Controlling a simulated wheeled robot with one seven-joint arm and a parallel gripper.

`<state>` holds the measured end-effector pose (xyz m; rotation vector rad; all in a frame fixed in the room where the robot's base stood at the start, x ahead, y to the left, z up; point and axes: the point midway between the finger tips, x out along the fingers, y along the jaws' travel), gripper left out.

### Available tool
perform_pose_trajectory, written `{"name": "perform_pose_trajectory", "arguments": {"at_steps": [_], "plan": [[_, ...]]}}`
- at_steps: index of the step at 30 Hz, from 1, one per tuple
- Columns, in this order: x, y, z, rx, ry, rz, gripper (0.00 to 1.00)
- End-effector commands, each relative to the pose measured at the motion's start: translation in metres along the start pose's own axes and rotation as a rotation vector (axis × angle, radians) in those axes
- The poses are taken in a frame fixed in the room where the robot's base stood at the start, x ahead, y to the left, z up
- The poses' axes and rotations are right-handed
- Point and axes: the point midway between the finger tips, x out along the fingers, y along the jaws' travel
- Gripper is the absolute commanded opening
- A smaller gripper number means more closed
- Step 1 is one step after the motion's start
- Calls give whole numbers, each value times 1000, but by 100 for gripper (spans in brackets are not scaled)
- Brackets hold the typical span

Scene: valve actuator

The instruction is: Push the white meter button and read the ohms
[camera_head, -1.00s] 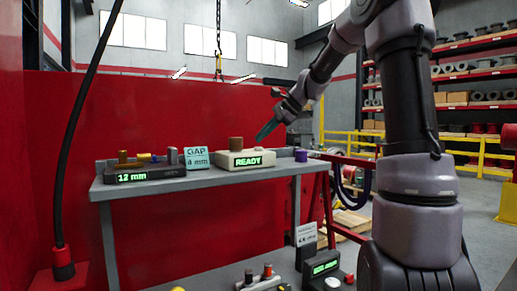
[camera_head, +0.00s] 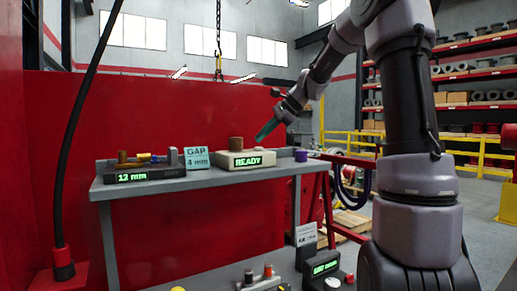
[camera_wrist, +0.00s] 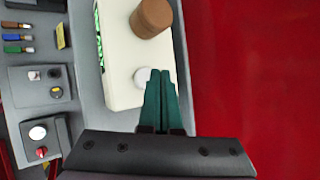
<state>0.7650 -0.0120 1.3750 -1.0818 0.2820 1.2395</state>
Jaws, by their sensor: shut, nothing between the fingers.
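A cream meter (camera_head: 228,164) sits on the grey bench, and its green display (camera_head: 248,161) reads READY. No ohms figure shows. A brown cylinder (camera_head: 236,144) stands on its top. In the wrist view, the meter (camera_wrist: 118,78) carries the brown cylinder (camera_wrist: 151,18) and a round white button (camera_wrist: 141,77). My gripper (camera_head: 260,138) is above the right part of the meter, pointing down and left. Its teal fingers (camera_wrist: 159,74) are shut and empty, with the tips beside the button in the picture. I cannot tell whether they touch it.
A gap block (camera_head: 197,157) and a dark gauge reading 12 mm (camera_head: 150,174) stand left of the meter. A purple cylinder (camera_head: 301,155) stands to its right. Lower down, a dark box (camera_head: 322,268) has a display, a white button (camera_head: 333,283) and a red knob. A red wall rises behind.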

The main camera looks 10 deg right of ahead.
Motion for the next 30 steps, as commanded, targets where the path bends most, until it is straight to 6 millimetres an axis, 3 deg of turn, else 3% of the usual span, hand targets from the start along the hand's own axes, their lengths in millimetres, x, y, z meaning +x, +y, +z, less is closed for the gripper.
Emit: {"name": "perform_pose_trajectory", "arguments": {"at_steps": [30], "plan": [[8, 6, -6, 0, 0, 0, 0]]}}
